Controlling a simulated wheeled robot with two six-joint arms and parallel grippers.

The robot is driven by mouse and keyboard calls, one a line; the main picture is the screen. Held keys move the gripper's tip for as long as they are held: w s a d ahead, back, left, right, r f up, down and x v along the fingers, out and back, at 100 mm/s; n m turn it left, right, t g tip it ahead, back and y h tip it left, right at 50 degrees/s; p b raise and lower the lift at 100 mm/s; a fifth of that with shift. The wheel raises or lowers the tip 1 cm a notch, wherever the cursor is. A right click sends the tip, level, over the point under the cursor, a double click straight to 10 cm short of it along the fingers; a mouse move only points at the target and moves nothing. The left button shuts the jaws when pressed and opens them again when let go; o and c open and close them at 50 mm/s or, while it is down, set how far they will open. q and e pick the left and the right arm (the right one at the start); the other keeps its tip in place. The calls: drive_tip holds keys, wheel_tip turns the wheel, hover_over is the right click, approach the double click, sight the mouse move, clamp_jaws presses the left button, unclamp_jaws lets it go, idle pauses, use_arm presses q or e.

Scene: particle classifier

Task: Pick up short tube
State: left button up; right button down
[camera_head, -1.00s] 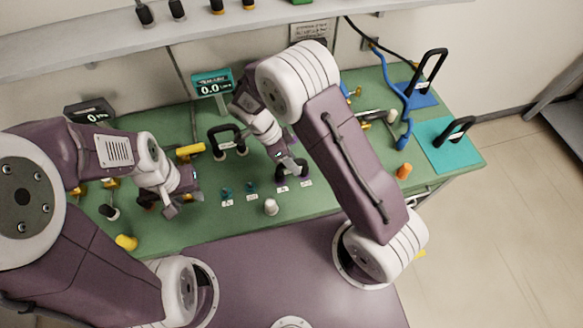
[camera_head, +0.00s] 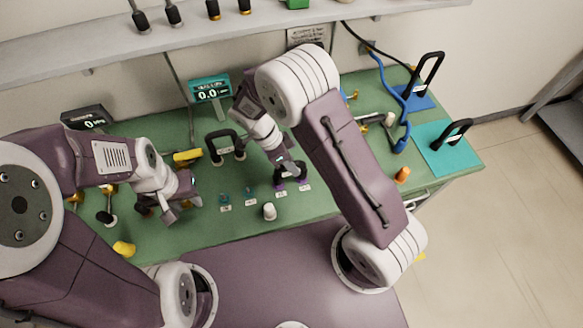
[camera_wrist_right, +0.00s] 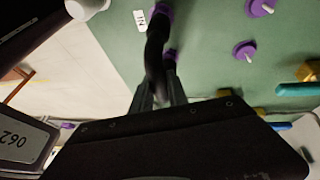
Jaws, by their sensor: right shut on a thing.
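The short tube is a black, arched piece (camera_wrist_right: 154,52) between the fingers of my right gripper (camera_wrist_right: 158,92) in the right wrist view. In the head view my right gripper (camera_head: 288,166) is shut on it, above two purple fittings (camera_head: 281,187) with white labels. In the wrist view one purple fitting (camera_wrist_right: 170,54) shows just beside the tube and another is at its far end. I cannot tell whether the tube still touches them. My left gripper (camera_head: 180,206) hangs over the left of the bench; its jaws are too small to read.
A black arched handle (camera_head: 225,146) stands behind, left of the right gripper. Small teal fittings (camera_head: 224,197) and a white knob (camera_head: 270,211) are near the front. A teal mat (camera_head: 440,150) with a black arch lies at the right. Displays stand at the back.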

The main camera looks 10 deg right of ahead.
wheel_tip(320, 180, up, 3)
drive_tip(key=shift+s+d+r, duration=0.1)
drive_tip(key=shift+s, duration=0.05)
drive_tip(key=s+d+r+b, duration=0.1)
drive_tip(key=s+d+r, duration=0.4)
drive_tip(key=s, duration=0.5)
drive_tip(key=shift+d+r, duration=0.3)
drive_tip(key=shift+r, duration=0.45)
drive_tip(key=shift+r+p, duration=1.8)
drive_tip(key=shift+r, duration=0.5)
wheel_tip(320, 180, up, 3)
drive_tip(key=p, duration=0.2)
drive_tip(key=shift+p, duration=0.35)
drive_tip(key=shift+w, duration=0.1)
